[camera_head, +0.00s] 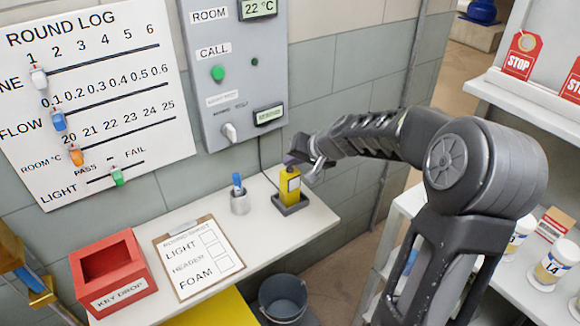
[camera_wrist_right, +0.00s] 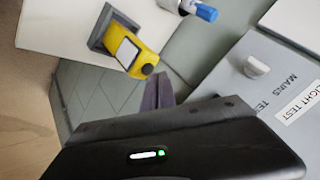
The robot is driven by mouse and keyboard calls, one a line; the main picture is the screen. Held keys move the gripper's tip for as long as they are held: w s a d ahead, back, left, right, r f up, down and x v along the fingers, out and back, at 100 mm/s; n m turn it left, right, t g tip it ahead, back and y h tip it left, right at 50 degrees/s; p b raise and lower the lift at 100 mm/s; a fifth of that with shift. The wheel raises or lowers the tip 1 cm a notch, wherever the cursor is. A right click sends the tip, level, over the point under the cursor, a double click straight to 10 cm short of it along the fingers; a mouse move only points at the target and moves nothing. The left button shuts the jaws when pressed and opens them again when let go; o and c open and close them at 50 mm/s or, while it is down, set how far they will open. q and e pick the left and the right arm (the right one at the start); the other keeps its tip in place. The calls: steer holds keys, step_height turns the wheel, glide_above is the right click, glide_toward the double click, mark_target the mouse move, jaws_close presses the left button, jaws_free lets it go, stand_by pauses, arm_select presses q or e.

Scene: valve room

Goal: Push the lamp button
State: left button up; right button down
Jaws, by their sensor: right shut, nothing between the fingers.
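A yellow box-shaped lamp (camera_head: 290,187) with a pale label stands in a dark square holder at the right end of the shelf. It also shows in the right wrist view (camera_wrist_right: 128,50), where a dark round button (camera_wrist_right: 148,69) sits on its top end. My right gripper (camera_head: 291,160) is shut and empty, with its fingertips close to the lamp's top. In the right wrist view the fingers (camera_wrist_right: 158,92) appear beside the button; I cannot tell whether they touch it. In the head view the gripper hides the button. My left gripper is not in view.
A grey wall panel (camera_head: 205,100) with a green button and a knob is behind the lamp. A metal cup (camera_head: 240,204) with a blue-capped item stands left of it. A clipboard (camera_head: 199,260) and red key box (camera_head: 112,272) lie farther left. A bucket (camera_head: 283,298) is below.

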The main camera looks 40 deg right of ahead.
mark_target(292, 173)
steer(key=shift+r, duration=0.15)
step_height(292, 173, up, 6)
steer(key=p, duration=0.4)
steer(key=shift+p, duration=0.4)
stand_by(0.4)
